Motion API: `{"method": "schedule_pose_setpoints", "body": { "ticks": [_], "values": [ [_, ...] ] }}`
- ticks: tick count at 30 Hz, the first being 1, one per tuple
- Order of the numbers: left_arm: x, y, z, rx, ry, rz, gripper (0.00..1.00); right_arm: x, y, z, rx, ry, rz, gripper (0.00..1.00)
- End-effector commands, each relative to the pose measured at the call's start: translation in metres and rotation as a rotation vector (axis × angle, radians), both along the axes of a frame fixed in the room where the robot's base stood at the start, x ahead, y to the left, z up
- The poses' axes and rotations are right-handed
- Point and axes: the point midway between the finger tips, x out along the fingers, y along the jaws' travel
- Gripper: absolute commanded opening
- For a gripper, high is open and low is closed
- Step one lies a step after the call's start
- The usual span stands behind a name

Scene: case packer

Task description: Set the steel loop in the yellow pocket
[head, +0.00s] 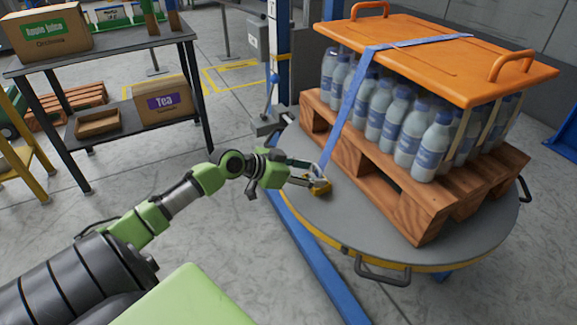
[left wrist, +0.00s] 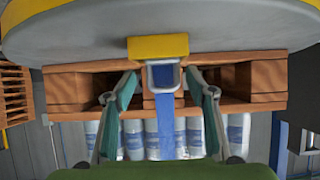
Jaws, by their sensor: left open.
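The steel loop (head: 318,171) is a small grey frame at the lower end of the blue strap (head: 340,125). In the left wrist view the loop (left wrist: 163,75) meets the edge of the yellow pocket (left wrist: 158,47); I cannot tell how deep it sits. The pocket (head: 320,188) is a small yellow block on the round grey table, in front of the pallet. My left gripper (head: 310,173) is open at the loop. In the left wrist view its fingers (left wrist: 162,80) stand apart on either side of the loop and strap, with gaps. My right gripper is not in view.
The round grey table (head: 420,253) carries a wooden pallet (head: 385,185) of water bottles (head: 405,140) under an orange lid (head: 440,58). The strap runs over the lid. A blue post (head: 277,60) stands behind my gripper. A shelf (head: 120,50) with boxes is at left.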

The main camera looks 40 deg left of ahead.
Motion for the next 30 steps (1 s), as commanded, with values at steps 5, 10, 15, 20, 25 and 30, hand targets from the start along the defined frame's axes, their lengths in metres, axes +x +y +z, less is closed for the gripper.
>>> {"method": "schedule_pose_setpoints", "body": {
  "ticks": [5,10,15,20,25,30],
  "values": [
    [-0.024,0.01,0.017,0.002,-0.002,0.0,0.51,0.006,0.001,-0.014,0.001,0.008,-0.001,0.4],
    [-0.044,0.019,0.03,-0.001,-0.005,0.001,0.51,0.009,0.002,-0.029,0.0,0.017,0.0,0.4],
    [-0.061,0.026,0.042,-0.003,-0.007,0.002,0.51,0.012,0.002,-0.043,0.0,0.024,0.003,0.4],
    [-0.071,0.03,0.049,-0.003,-0.009,0.001,0.51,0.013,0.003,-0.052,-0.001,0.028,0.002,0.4],
    [-0.083,0.024,0.032,0.002,0.027,-0.003,0.51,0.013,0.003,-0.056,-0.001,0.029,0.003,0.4],
    [-0.13,-0.02,-0.054,0.032,0.213,-0.018,0.51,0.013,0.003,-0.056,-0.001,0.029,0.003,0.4]
  ]
}}
